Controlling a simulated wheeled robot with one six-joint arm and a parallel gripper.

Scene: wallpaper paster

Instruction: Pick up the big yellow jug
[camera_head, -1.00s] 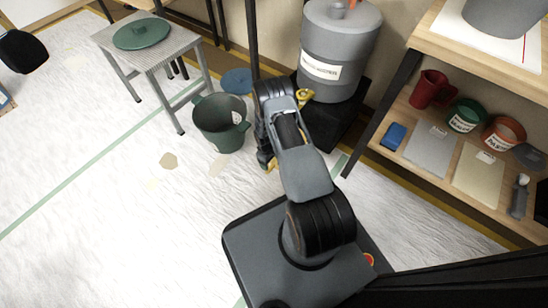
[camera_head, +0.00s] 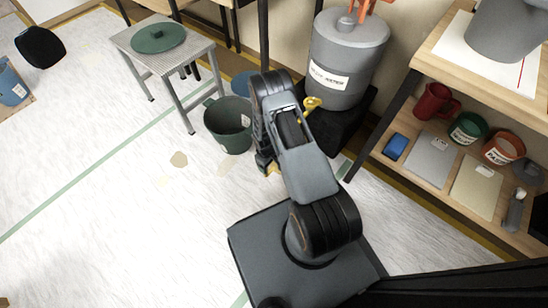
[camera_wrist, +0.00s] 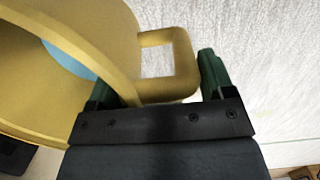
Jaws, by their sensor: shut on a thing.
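The big yellow jug (camera_wrist: 110,30) fills the upper left of the wrist view, with its open mouth partly in view and something light blue inside. Its squared loop handle (camera_wrist: 185,75) sticks out to the right. My gripper (camera_wrist: 158,82) has its green fingers on either side of the handle and is shut on it. In the head view my arm hides most of the jug and gripper; only a small yellow patch (camera_head: 268,167) shows at the arm's lower end, and I cannot tell how far it is from the floor.
A dark green bucket (camera_head: 229,128) stands left of my arm. A metal stool (camera_head: 186,58) bears a green lid. A grey drum (camera_head: 347,62) with a yellow tap (camera_head: 312,104) stands behind. A wooden shelf (camera_head: 420,187) is on the right. The white floor at left is mostly clear.

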